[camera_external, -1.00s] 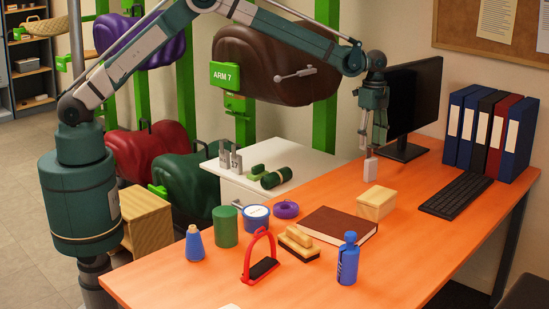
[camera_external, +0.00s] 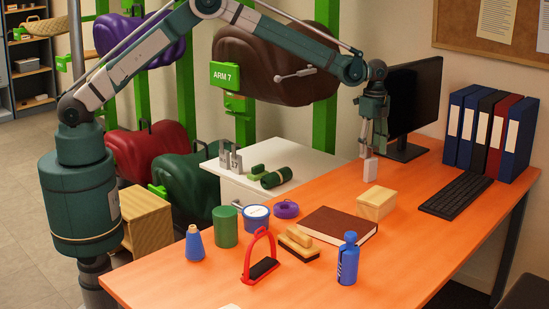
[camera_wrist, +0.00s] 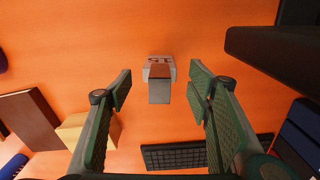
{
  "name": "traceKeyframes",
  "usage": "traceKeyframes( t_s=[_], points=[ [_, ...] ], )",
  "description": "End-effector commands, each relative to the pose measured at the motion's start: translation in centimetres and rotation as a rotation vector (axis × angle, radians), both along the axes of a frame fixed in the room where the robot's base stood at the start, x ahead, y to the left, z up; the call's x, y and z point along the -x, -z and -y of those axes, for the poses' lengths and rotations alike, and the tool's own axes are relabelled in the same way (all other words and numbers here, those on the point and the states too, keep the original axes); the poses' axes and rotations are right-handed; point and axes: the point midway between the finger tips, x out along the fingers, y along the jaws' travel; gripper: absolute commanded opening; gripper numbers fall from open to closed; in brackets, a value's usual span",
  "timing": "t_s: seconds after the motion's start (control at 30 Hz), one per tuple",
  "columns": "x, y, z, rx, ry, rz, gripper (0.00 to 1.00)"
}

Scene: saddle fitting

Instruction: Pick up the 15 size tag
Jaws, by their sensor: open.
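The pale grey size tag (camera_external: 369,170) stands upright on the orange desk, near the monitor. In the wrist view the tag (camera_wrist: 159,72) has dark digits, seen upside down and consistent with 15, on its sloped face. My gripper (camera_external: 375,148) points down above the tag in the outside view. In the wrist view my gripper (camera_wrist: 161,84) is open, with one finger on each side of the tag and a gap on both sides. Two more grey tags stand on the white cabinet; the right one (camera_external: 236,161) reads 17.
A wooden box (camera_external: 376,202) and brown book (camera_external: 337,226) lie nearer than the tag. The monitor (camera_external: 412,100) is close behind my gripper. The keyboard (camera_external: 455,196) and several binders (camera_external: 490,130) are to the right. The stirrup, brush and bottles crowd the front.

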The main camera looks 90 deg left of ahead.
Motion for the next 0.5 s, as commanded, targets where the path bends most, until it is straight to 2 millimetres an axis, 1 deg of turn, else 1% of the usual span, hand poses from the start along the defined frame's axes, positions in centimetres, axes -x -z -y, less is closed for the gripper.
traceKeyframes(
  t_s=[0.27,0.37,0.5],
  points=[
    [0.0,0.1,0.0,0.0,0.0,0.0,0.51],
    [0.0,0.6,0.0,0.0,0.0,0.0,0.51],
    [-0.1,1.9,0.1,0.0,0.0,0.0,0.51]
  ],
)
